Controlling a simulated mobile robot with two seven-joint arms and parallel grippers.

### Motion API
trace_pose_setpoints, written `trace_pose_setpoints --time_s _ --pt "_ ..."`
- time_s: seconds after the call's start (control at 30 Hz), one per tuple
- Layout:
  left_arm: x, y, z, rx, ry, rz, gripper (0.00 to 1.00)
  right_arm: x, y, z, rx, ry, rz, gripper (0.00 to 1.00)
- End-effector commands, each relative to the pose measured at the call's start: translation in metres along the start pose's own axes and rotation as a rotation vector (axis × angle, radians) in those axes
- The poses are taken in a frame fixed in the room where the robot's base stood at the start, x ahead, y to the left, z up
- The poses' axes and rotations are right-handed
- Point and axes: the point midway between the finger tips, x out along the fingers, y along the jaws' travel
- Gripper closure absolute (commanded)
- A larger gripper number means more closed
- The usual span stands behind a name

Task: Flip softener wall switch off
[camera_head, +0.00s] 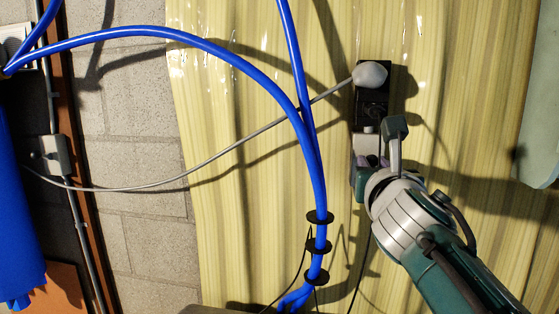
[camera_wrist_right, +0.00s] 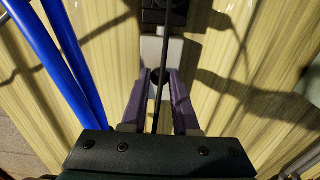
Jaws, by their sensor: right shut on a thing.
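The wall switch is a small light-grey box (camera_head: 366,144) on the panelled wall, right under a black outlet box (camera_head: 373,97). It also shows in the right wrist view (camera_wrist_right: 152,47), just beyond my fingertips. My right gripper (camera_head: 368,163) reaches it from below right. Its purple fingers (camera_wrist_right: 160,76) are shut on the lower part of the switch, around a dark piece. My fingers hide that part, so I cannot tell the switch's position. My left gripper is not in view.
A grey plug (camera_head: 370,74) sits in the outlet, its cable running left to a grey wall box (camera_head: 48,155). A thin black cord (camera_wrist_right: 162,70) passes in front of my fingers. Thick blue hoses (camera_head: 300,120) hang left of the switch. A pale green object (camera_head: 538,120) stands far right.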

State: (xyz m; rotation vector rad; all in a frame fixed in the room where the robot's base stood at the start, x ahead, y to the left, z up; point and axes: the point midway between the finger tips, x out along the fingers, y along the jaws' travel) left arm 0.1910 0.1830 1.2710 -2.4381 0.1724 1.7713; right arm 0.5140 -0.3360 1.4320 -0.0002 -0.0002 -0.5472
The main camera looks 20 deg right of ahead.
Motion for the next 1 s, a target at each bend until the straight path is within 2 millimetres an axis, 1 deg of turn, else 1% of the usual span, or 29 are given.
trace_pose_setpoints --time_s 0.2,0.53,0.77,1.0 --pt "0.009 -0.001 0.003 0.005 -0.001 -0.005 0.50 -0.002 0.000 -0.011 0.000 0.001 0.001 1.00" --pt "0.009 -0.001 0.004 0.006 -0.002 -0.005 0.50 -0.003 0.000 -0.013 0.000 0.006 0.000 1.00" --pt "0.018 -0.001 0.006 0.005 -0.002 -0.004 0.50 -0.003 0.000 -0.024 -0.001 0.007 -0.001 1.00" --pt "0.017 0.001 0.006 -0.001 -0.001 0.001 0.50 -0.004 0.000 -0.024 -0.001 0.008 -0.001 1.00"
